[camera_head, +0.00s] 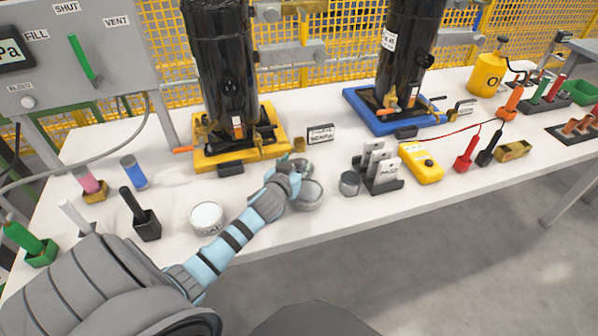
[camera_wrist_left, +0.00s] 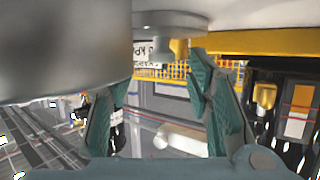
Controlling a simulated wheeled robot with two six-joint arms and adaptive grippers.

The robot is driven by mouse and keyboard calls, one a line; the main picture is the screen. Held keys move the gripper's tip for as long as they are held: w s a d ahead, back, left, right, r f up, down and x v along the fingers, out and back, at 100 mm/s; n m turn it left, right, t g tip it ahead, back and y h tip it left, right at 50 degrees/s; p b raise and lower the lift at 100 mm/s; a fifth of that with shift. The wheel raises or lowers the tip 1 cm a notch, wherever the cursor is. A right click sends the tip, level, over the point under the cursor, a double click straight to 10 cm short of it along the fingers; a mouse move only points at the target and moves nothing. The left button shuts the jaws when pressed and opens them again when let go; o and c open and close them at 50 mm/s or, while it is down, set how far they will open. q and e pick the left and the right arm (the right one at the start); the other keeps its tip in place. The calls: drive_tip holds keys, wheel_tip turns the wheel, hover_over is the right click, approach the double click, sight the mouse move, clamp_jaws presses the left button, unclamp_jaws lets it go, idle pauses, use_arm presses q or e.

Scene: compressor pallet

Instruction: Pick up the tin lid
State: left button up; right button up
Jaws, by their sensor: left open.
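The tin lid (camera_head: 304,165) is a round grey metal disc on the white table, behind a grey round tin (camera_head: 307,198). In the left wrist view, where the scene appears upside down, the lid (camera_wrist_left: 172,22) shows a small knob pointing away from the table. My left gripper (camera_head: 286,172) is at the left edge of the lid and partly covers it and the tin. Its green-grey fingers (camera_wrist_left: 160,75) are open and apart, with the knob seen between their tips; contact cannot be told. My right gripper is not in view.
A white-topped round tin (camera_head: 207,217) stands left of my gripper, and a small grey cylinder (camera_head: 350,183) to the right beside a dark rack (camera_head: 382,184). A black compressor on a yellow tray (camera_head: 208,160) stands close behind, near a small label sign (camera_head: 320,134).

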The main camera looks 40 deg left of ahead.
sight(298, 166)
use_arm(q)
drive_tip(key=x, duration=0.2)
drive_tip(key=shift+w+a+f, duration=0.15)
drive_tip(key=shift+w+f, duration=0.1)
drive_tip(key=shift+s, duration=0.1)
clamp_jaws()
drive_tip(key=shift+r, duration=0.1)
